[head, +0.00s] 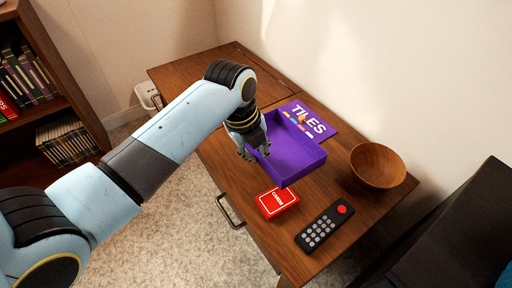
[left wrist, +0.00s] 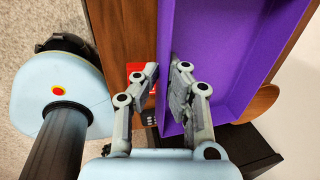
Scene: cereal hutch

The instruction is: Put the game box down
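The game box is an open purple tray (head: 296,155) over the middle of the wooden table top. Its purple lid marked TILES (head: 311,122) lies flat just behind it. My left gripper (head: 254,152) is at the box's left wall. In the left wrist view, the fingers (left wrist: 163,75) sit on either side of the thin purple wall (left wrist: 163,105), one outside and one inside, closed on it. I cannot tell whether the box's underside touches the table. My right gripper is not in view.
A red card pack (head: 277,203) lies in front of the box. A black remote (head: 324,227) and a wooden bowl (head: 377,166) are to the right. The table (head: 230,170) meets a wall behind. A bookshelf (head: 40,100) stands at left.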

